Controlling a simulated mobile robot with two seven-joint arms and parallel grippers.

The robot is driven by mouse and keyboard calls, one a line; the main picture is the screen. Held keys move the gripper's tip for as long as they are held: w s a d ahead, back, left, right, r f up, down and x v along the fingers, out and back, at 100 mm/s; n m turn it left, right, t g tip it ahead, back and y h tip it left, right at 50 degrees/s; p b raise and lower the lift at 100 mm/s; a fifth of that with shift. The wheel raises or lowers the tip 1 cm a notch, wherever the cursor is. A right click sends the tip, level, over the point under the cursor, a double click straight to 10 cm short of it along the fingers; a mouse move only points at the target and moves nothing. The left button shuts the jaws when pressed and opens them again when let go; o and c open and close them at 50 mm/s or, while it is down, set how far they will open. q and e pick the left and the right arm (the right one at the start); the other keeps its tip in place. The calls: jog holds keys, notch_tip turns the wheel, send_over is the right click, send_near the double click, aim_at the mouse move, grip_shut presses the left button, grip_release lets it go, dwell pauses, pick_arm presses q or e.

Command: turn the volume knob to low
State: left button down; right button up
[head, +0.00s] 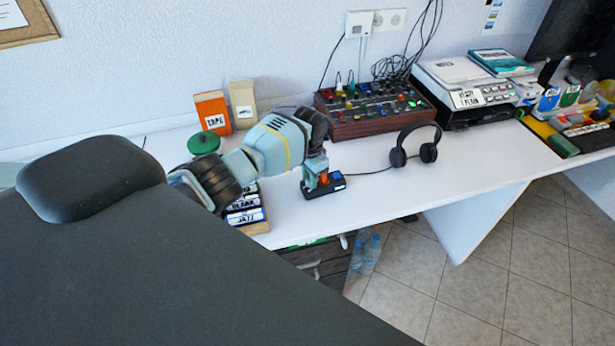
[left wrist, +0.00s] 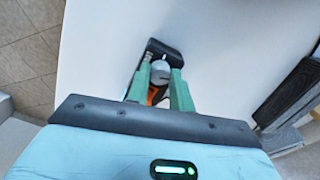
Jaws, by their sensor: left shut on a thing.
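A small dark box (head: 322,190) stands on the white desk, with a blue-lit patch at its right end. My left gripper (head: 317,176) comes down on it from above. In the left wrist view the dark box (left wrist: 163,48) shows beyond the fingertips, and a round grey knob (left wrist: 160,70) with a white mark sits between the two green fingers. The left gripper (left wrist: 160,76) is shut on this knob. An orange part (left wrist: 153,95) shows below the knob, between the fingers. The level labels are not legible. My right gripper is not in view.
A wooden-sided mixer (head: 372,107) stands behind. Labelled cases (head: 245,216) and a green-lidded round thing (head: 204,141) are left. The desk front (head: 400,195) is clear.

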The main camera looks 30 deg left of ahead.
pick_arm(q)
jog(key=n, duration=0.4)
jog(key=shift+n+p, duration=0.4)
jog(key=n, duration=0.8)
jog(key=shift+p, duration=0.3)
jog(key=shift+n, duration=2)
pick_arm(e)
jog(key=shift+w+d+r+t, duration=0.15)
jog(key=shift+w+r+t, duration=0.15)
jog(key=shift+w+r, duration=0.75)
pick_arm(q)
jog(key=c, duration=1.2)
grip_release()
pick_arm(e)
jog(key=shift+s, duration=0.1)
